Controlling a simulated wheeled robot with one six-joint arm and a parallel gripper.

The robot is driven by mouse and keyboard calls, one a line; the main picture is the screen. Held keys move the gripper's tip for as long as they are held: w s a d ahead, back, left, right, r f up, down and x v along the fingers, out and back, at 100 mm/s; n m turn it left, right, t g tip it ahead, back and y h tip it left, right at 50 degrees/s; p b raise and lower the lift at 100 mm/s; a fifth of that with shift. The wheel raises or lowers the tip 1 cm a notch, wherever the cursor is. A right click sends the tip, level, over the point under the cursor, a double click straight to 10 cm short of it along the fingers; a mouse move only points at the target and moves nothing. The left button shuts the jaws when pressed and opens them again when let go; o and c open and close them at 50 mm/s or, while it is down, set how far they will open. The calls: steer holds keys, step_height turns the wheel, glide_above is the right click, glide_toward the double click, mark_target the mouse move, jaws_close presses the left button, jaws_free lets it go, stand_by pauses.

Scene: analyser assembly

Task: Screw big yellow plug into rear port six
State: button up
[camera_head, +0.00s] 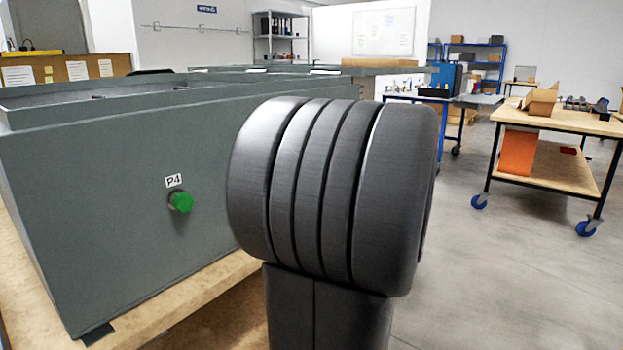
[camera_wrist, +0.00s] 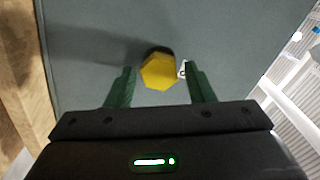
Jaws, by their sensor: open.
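In the wrist view a yellow hexagonal plug (camera_wrist: 159,72) sits against the grey panel (camera_wrist: 90,30) of the analyser housing. My gripper (camera_wrist: 161,82) is open, with its two green fingers on either side of the plug and a gap to each. A small white label, mostly hidden, shows beside the right finger. I cannot tell how far the plug is seated. In the head view the grey housing (camera_head: 110,170) carries a green plug (camera_head: 181,202) under a label reading P4. My gripper and the yellow plug are not visible there.
My own dark arm link blocks the middle of the head view. The housing stands on a wooden bench top (camera_head: 190,305). A wheeled worktable (camera_head: 560,122) with boxes stands at the right, with open grey floor (camera_head: 470,270) between.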

steer(key=shift+n+b, duration=0.85)
steer(key=shift+n, duration=0.05)
jaws_close()
steer(key=m+p, duration=2.4)
steer(key=p, duration=0.9)
steer(key=shift+w, duration=0.1)
